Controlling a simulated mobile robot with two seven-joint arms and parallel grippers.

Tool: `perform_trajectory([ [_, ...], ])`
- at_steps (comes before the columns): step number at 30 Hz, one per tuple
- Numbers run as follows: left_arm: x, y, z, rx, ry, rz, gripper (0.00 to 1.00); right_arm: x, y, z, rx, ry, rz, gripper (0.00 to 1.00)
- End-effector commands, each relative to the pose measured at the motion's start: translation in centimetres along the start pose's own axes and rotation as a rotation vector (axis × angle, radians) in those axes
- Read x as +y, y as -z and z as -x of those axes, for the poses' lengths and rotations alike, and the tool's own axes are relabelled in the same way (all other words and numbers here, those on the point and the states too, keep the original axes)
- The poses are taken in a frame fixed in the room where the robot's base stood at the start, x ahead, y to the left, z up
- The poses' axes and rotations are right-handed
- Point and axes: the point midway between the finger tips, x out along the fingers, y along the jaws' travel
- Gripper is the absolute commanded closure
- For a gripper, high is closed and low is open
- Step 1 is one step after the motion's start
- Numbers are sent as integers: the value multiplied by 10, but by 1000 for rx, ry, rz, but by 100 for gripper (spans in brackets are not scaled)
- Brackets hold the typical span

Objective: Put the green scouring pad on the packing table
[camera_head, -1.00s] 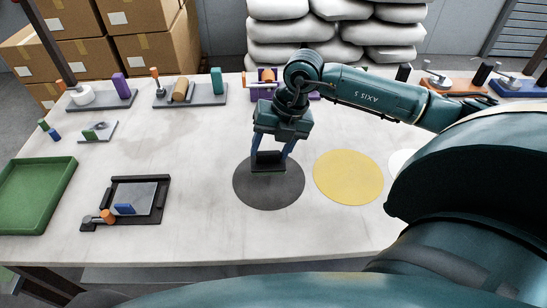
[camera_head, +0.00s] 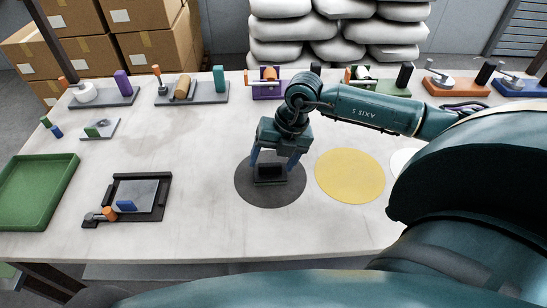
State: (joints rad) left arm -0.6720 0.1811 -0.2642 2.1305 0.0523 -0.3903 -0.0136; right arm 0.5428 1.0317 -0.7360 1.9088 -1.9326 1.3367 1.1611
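A dark block with a thin green edge at its base, which looks like the scouring pad (camera_head: 270,173), sits on a dark round mat (camera_head: 262,198) on the pale packing table (camera_head: 330,225). My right gripper (camera_head: 273,164) is above it, with its blue fingers spread to either side of the block. The fingers look open, with gaps beside the block. My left gripper is out of view.
A yellow round mat (camera_head: 350,176) and a white one (camera_head: 402,160) lie to the right. A green tray (camera_head: 36,192) and a black-framed fixture (camera_head: 130,200) are on the left. Several small fixtures line the back edge. The table's front middle is clear.

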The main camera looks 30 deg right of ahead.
Motion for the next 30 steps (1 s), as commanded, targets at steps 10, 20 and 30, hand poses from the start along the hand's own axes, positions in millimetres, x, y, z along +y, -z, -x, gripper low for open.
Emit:
perform_trajectory([
  [10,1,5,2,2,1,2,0,2,0,5,0,0,0,25],
  [20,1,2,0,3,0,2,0,0,-1,65,-6,0,1,25],
  [30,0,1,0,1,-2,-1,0,1,-1,117,-2,0,0,25],
])
